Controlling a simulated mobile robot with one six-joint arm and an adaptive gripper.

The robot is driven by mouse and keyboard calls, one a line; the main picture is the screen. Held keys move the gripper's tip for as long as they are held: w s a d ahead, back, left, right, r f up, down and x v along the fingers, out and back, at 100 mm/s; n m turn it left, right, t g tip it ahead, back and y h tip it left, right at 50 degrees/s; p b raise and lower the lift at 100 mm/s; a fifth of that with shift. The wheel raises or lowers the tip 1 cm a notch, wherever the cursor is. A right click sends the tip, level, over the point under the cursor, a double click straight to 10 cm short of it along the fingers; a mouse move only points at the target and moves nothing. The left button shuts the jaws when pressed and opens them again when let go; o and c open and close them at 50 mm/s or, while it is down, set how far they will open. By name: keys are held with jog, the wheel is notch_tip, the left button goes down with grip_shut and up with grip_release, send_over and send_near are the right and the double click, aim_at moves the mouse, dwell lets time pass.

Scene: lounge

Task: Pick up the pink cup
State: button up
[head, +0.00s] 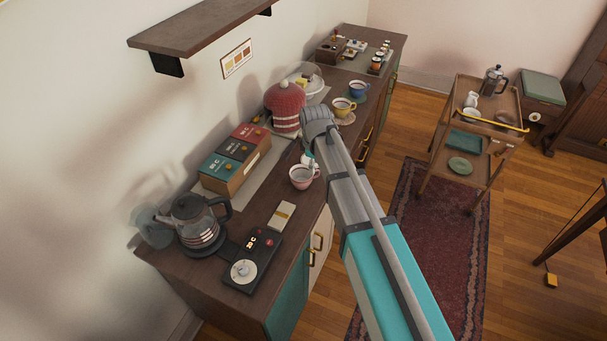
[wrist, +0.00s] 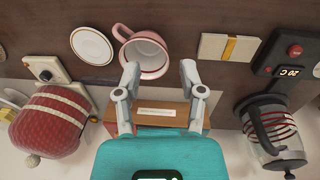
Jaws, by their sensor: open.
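The pink cup (head: 303,178) stands upright on the dark wooden sideboard (head: 262,205), near its front edge and beside my arm. In the wrist view the cup (wrist: 146,57) shows its pale inside, with its handle toward the upper left. My gripper (wrist: 160,71) is open and empty, its two fingers apart. The fingertips appear at the cup's near rim, one on either side in the picture; I cannot tell whether they touch it. In the head view the fingers are mostly hidden by my arm.
A white saucer (wrist: 91,45) lies beside the cup. Yellow (head: 343,108) and blue (head: 358,89) cups stand farther back.

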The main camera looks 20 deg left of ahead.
jog(key=r+n, duration=0.1)
jog(key=n, duration=0.1)
send_over(299, 182)
jog(key=shift+s+r+p, duration=0.15)
jog(key=shift+s+p, duration=0.25)
jog(key=f+b, duration=0.8)
jog(key=shift+w+f+b, duration=0.3)
jog(key=shift+w+b, duration=0.05)
jog(key=shift+w, duration=0.05)
jog(key=shift+f, duration=0.1)
dwell(0.4)
jog(key=shift+w+a+f+b, duration=0.1)
jog(key=shift+w+f+b, duration=0.05)
jog(key=shift+f+b, duration=1.15)
jog(key=shift+w+a+f+b, duration=0.1)
jog(key=shift+f+b, duration=1.1)
jog(key=shift+b, duration=0.05)
grip_shut()
